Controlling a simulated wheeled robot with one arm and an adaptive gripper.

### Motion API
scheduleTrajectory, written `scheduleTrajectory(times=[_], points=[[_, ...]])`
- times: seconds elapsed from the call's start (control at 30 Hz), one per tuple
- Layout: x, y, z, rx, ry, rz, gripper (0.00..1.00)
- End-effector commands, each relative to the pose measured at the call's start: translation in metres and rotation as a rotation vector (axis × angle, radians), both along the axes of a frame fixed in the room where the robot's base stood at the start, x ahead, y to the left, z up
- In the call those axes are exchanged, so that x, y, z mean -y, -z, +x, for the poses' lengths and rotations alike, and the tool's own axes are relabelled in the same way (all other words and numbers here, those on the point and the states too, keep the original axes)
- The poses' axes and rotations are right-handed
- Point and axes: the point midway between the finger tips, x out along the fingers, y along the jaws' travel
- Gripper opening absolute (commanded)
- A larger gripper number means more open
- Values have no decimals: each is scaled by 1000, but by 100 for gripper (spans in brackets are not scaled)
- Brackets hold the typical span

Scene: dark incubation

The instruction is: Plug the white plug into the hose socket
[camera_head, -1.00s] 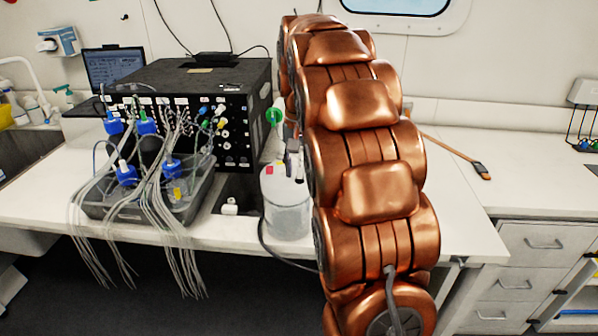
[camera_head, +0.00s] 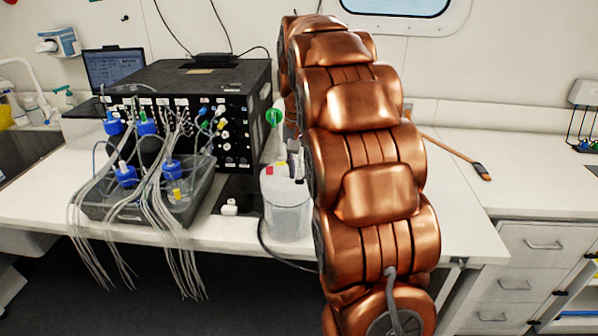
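My copper arm arches over the bench, and my gripper is almost wholly hidden behind it. A small grey part (camera_head: 294,158) shows at the arm's left edge, above the lid of a white container; I cannot tell whether it is a gripper finger. A green round connector (camera_head: 273,117) with a pale stem stands above that lid. A small white fitting (camera_head: 230,207) lies on the bench left of the container; I cannot tell if it is the white plug. I cannot make out the hose socket with certainty.
The translucent container (camera_head: 287,218) stands close against my arm's left side. A black instrument box (camera_head: 200,72) and a grey tray (camera_head: 115,213) with blue-capped bottles and many thin tubes fill the left. The right bench (camera_head: 530,185) is mostly clear, with a long-handled tool (camera_head: 482,172).

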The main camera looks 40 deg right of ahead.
Motion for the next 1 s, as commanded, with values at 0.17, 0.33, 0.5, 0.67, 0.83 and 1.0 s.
scheduleTrajectory(times=[0.17,0.33,0.5,0.67,0.83,1.0], points=[[0,0,0,0,0,0,1],[0,0,0,0,0,0,0],[0,0,0,0,0,0,0],[0,0,0,0,0,0,0],[0,-3,0,0,0,0,0],[0,-9,0,0,0,0,0]])
